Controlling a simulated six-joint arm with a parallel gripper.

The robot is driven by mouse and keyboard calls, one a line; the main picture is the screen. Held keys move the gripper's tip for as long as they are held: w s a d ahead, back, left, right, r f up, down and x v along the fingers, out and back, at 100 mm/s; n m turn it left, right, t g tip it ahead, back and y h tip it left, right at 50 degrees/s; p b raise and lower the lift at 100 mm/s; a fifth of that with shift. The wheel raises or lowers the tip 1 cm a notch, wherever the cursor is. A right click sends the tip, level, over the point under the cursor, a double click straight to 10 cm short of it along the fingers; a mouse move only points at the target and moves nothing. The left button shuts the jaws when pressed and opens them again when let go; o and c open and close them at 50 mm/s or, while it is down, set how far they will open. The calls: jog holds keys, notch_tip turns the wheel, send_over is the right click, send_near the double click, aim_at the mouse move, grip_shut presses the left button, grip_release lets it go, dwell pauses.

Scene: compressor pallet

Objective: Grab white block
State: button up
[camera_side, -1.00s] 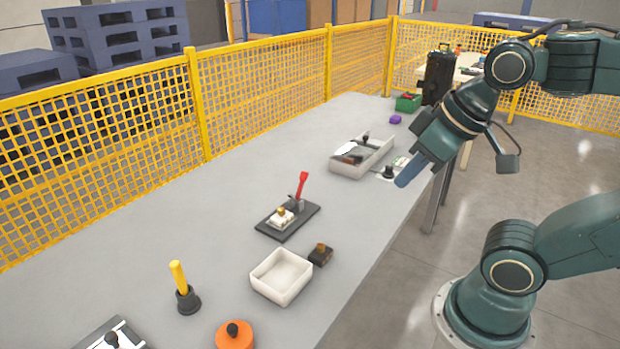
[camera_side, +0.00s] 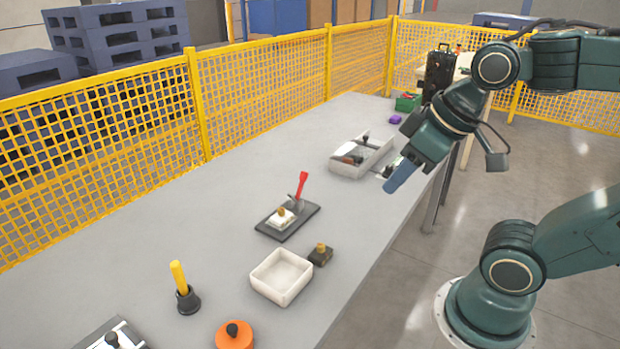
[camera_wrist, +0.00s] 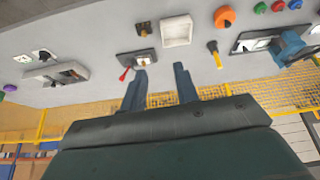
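The white block (camera_side: 282,217), with a small gold knob on top, sits on a dark rectangular plate (camera_side: 296,229) in the middle of the table. A red-handled lever (camera_side: 301,187) stands beside it on the same plate. In the wrist view the white block (camera_wrist: 145,58) is small, beyond the left fingertip. My gripper (camera_side: 391,187) is above the table's right edge, to the right of the plate and well apart from it. The wrist view shows its two fingers (camera_wrist: 161,68) spread, with nothing between them.
A white open tray (camera_side: 282,277) and a small dark block with a gold knob (camera_side: 320,254) are in front of the plate. A yellow-handled plunger (camera_side: 182,288) and orange disc (camera_side: 234,336) stand nearer. A yellow mesh fence (camera_side: 263,97) borders the table.

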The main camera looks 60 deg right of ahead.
jog(key=w+d+f+n+y, duration=0.3)
jog(key=w+f+n+y, duration=0.25)
jog(key=w+f, duration=0.85)
jog(key=w+d+f+m+t, duration=0.1)
jog(key=w+d+f+t, duration=0.2)
jog(key=d, duration=0.3)
jog(key=w+d+f+m+t+h, duration=0.1)
jog(key=w+d+f+t, duration=0.1)
jog(key=d+f+t, duration=0.2)
jog(key=shift+w+d+f, duration=0.4)
jog(key=shift+d+f, duration=0.15)
jog(key=shift+d, duration=0.65)
jog(key=shift+x, duration=4.35)
jog(key=shift+w, duration=0.1)
